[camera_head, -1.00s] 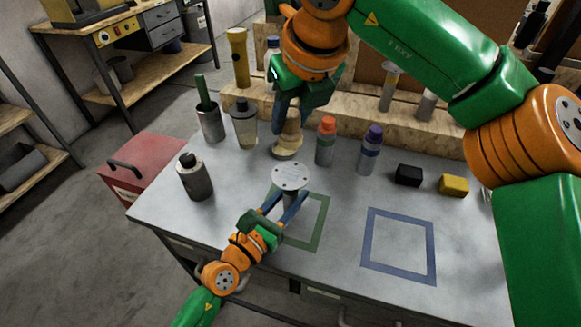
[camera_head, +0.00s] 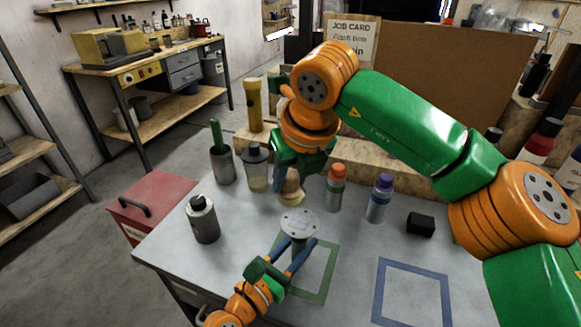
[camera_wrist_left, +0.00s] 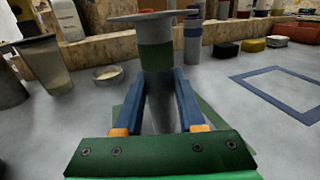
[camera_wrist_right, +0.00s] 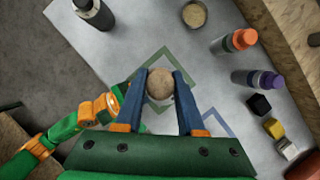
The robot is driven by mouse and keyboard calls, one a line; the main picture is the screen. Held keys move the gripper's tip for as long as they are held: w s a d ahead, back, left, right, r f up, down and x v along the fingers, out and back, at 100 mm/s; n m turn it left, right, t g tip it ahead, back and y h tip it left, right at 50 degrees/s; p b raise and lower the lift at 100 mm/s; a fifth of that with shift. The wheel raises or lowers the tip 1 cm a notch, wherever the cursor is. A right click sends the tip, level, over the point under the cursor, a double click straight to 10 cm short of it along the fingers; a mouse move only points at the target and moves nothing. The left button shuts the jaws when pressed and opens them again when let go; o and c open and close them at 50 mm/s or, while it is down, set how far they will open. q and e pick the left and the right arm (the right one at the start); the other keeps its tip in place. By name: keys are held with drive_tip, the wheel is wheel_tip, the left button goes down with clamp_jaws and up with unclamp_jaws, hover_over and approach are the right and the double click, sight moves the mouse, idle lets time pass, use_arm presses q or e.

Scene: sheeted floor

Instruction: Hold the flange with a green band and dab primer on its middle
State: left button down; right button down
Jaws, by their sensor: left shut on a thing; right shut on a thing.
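The flange (camera_head: 300,222) is a pale grey disc with bolt holes on a stem. A green band (camera_wrist_left: 155,56) circles the stem in the left wrist view. My left gripper (camera_head: 304,248) is shut on the stem and holds the flange upright. My right gripper (camera_head: 281,190) is shut on a tan dauber, whose round end (camera_wrist_right: 160,84) shows between the fingers in the right wrist view. The dauber hides what lies beneath it there. A shallow dish with cream contents (camera_wrist_left: 107,74) stands behind the flange. No mark shows clearly on the flange's middle.
A green taped square (camera_head: 325,282) lies under the flange, a blue one (camera_head: 379,292) to its right. A dark-capped bottle (camera_head: 203,222), a clear jar (camera_head: 257,170), an orange-capped bottle (camera_head: 334,190), a purple-capped bottle (camera_head: 378,202) and a black block (camera_head: 421,225) stand around.

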sight(294, 196)
wheel_tip(294, 196, down, 6)
drive_tip(key=shift+r, duration=0.25)
drive_tip(key=shift+s+d+r, duration=0.15)
drive_tip(key=shift+d, duration=0.25)
drive_tip(key=shift+s+d, duration=0.3)
drive_tip(key=shift+d, duration=0.4)
drive_tip(key=shift+s+d, duration=0.3)
drive_tip(key=shift+d, duration=0.4)
drive_tip(key=shift+w+a, duration=0.35)
drive_tip(key=shift+a, duration=0.5)
drive_tip(key=shift+w+a, duration=0.3)
drive_tip(key=shift+a, duration=0.5)
drive_tip(key=shift+w+a+r, duration=0.1)
drive_tip(key=shift+a, duration=0.1)
drive_tip(key=shift+r, duration=3.95)
